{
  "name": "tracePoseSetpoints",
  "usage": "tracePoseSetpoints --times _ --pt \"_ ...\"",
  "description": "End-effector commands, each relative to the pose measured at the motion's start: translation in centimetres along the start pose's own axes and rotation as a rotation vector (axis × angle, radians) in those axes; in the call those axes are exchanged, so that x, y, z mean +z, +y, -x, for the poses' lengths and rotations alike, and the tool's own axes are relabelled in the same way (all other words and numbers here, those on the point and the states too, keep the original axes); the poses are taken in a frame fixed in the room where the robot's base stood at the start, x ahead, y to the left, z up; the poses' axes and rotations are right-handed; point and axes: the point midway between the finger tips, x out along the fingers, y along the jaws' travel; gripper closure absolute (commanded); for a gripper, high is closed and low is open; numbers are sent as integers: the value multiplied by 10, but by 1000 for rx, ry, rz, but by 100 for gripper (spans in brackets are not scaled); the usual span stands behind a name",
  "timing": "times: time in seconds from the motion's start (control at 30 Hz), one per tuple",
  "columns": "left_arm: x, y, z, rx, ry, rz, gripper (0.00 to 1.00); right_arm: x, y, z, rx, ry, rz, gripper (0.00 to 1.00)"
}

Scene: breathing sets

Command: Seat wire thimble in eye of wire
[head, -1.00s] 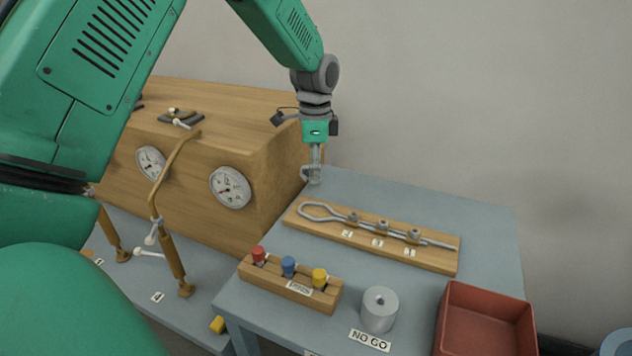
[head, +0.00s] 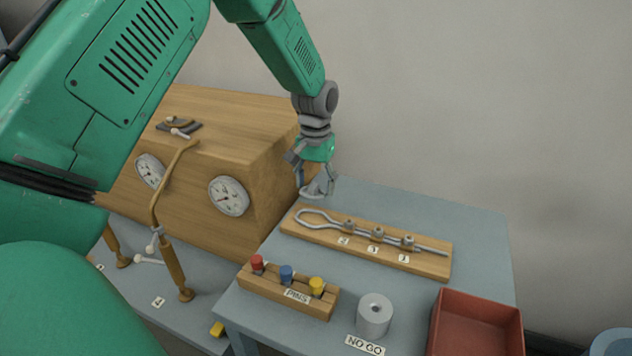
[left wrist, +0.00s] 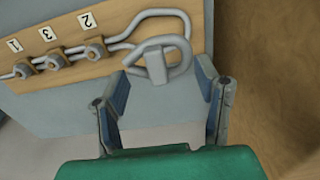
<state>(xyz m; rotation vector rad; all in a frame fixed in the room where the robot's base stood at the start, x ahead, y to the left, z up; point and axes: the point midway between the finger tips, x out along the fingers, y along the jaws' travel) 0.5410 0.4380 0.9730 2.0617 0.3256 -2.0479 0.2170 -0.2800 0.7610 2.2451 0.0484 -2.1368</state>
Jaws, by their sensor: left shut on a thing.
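The wire (head: 318,217) lies on a wooden board, its rounded eye at the left end, with clamps along its doubled length. The eye also shows in the left wrist view (left wrist: 183,14). My left gripper (head: 318,192) is just above and behind the eye, pointing down. In the left wrist view its fingers (left wrist: 165,72) are apart, shut on the grey, teardrop-shaped thimble (left wrist: 157,72) between them. The thimble overlaps the eye's edge in that view; I cannot tell whether they touch. My right gripper is not in view.
A wooden box with gauges (head: 229,196) stands close left of the gripper. In front are a pin block (head: 286,297), a grey cylinder (head: 374,316) by a NO GO label, and a red tray (head: 476,322). The bench (head: 470,215) behind the board is clear.

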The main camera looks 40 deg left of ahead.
Motion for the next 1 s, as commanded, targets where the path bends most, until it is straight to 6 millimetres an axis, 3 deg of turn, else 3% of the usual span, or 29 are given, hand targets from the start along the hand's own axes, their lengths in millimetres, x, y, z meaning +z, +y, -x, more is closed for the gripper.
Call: tracePoseSetpoints --times 0.43,1.0 --pt "0 0 1 0 0 -3 78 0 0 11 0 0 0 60" --pt "1 0 -54 0 -1 -2 78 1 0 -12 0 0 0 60"
